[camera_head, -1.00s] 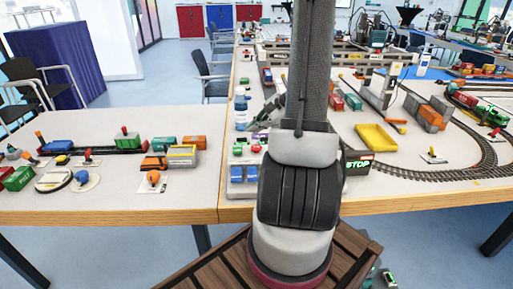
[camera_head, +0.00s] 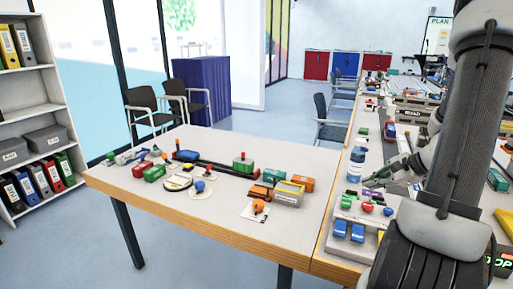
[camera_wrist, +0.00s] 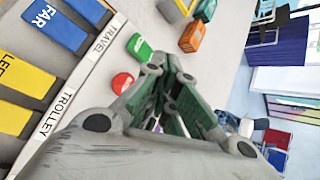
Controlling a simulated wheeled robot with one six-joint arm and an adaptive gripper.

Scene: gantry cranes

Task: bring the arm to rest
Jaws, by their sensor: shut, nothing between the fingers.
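My arm rises at the right of the head view, and my gripper (camera_head: 374,181) reaches out to its left, low over the table near a control panel (camera_head: 343,244). In the wrist view my gripper (camera_wrist: 168,112) fills the middle, with its fingers shut and nothing held. The wrist view is tilted on its side. The panel's blue "FAR" button (camera_wrist: 55,25) and a yellow button (camera_wrist: 24,88) lie at its left. A red button (camera_wrist: 122,82) and a green button (camera_wrist: 139,46) show close beside the fingers. I cannot tell whether the gripper touches anything.
A left table (camera_head: 225,222) bears small model wagons and an orange-and-white piece (camera_head: 259,207). A blue-and-white bottle (camera_head: 356,163) stands close behind my gripper. A binder shelf (camera_head: 62,126) stands at the far left. Chairs (camera_head: 330,126) stand behind the tables. Floor is clear at front left.

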